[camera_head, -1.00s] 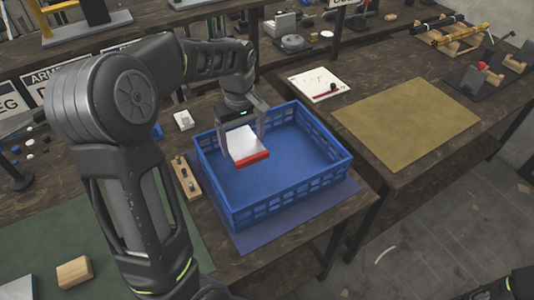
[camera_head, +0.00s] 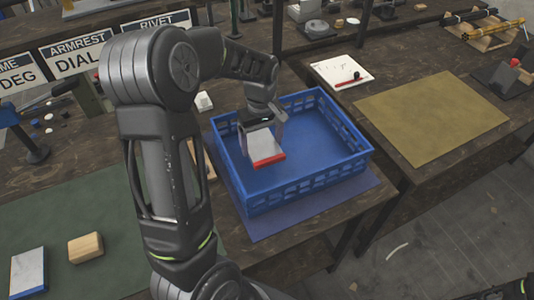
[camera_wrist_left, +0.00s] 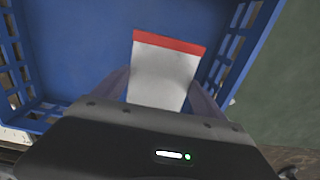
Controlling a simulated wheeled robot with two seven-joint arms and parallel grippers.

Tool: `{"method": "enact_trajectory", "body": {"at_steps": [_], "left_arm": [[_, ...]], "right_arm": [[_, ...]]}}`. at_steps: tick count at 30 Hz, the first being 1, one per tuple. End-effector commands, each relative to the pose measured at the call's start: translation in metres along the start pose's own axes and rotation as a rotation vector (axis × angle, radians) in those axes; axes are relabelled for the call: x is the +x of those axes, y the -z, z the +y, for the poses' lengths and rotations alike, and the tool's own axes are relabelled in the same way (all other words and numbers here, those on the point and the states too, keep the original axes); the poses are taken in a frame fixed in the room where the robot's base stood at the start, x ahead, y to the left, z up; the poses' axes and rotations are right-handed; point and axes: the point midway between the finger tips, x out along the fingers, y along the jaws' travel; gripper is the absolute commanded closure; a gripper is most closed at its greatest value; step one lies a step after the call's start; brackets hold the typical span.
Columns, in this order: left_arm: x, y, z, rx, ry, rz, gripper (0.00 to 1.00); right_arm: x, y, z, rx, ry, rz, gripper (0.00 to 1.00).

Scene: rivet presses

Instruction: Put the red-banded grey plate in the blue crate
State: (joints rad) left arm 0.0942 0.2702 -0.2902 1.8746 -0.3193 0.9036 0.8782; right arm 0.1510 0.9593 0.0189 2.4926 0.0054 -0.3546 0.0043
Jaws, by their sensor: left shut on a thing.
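The grey plate with a red band (camera_head: 264,150) is held by my left gripper (camera_head: 262,142), which is shut on it. The plate is over the inside of the blue crate (camera_head: 318,177), at the crate's left part; its height above the crate floor is hard to tell. In the left wrist view the plate (camera_wrist_left: 163,75) lies between the two fingers, red band at the far end, with the blue crate floor (camera_wrist_left: 80,55) behind it. The crate looks otherwise empty and stands on a blue mat (camera_head: 268,226). My right gripper is not in view.
A blue-edged grey plate (camera_head: 29,272) and a wooden block (camera_head: 85,247) lie on the green mat (camera_head: 90,215) at left. A second table with a yellow mat (camera_head: 430,116) and a white board (camera_head: 341,71) stands to the right.

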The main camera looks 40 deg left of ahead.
Motion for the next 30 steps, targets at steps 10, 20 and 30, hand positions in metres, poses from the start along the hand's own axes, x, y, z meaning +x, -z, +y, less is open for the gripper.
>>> {"method": "enact_trajectory", "body": {"at_steps": [10,20,30], "left_arm": [[0.021,0.001,0.001,0.000,-0.002,0.002,0.91],[0.040,0.000,-0.001,-0.001,0.002,-0.001,0.91],[0.058,0.000,0.001,0.000,-0.002,0.001,0.91]], "right_arm": [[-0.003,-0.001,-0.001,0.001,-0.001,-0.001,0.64],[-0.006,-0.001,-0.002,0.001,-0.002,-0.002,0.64],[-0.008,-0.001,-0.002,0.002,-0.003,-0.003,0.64]]}}
